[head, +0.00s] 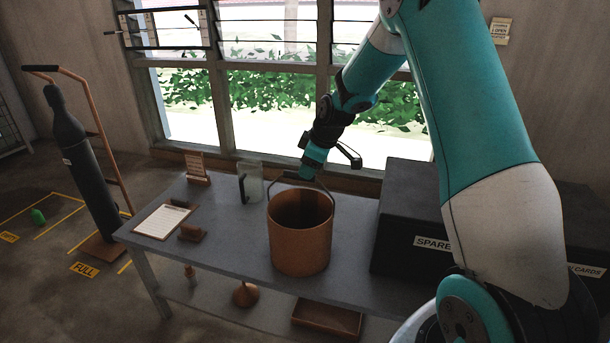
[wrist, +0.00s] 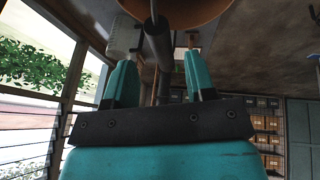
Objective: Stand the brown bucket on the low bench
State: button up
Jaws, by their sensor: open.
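The brown bucket (head: 300,243) stands upright on a grey table (head: 228,216), with its wire handle raised. My gripper (head: 308,172) is at the top of that handle, above the bucket's far rim. In the wrist view my gripper (wrist: 160,75) has its two teal fingers apart, with the dark handle grip (wrist: 157,42) running between them. The bucket's rim (wrist: 190,10) shows at the top of that view. Whether a finger touches the handle I cannot tell. No separate low bench can be made out.
A black box (head: 400,215) marked SPARE stands close right of the bucket. A copper funnel (head: 245,294) and a brown tray (head: 328,318) are below. A gas cylinder (head: 85,170) stands at left.

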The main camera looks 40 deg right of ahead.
jog(key=a+v, duration=0.1)
jog(key=v, duration=0.5)
jog(key=s+a+r+g+y, duration=0.1)
jog(key=s+a+r, duration=0.25)
jog(key=a, duration=0.25)
jog(key=s+a+r+y, duration=0.1)
jog(key=s+a+r, duration=0.1)
jog(key=s+a, duration=0.35)
jog(key=s+a+g, duration=0.2)
jog(key=s+a, duration=0.5)
jog(key=s, duration=0.4)
jog(key=s+a+r+m+g+y, duration=0.1)
jog(key=s+a, duration=0.7)
jog(key=s, duration=0.3)
jog(key=shift+a+r+g, duration=0.2)
jog(key=shift+r+g, duration=0.05)
jog(key=shift+g, duration=0.15)
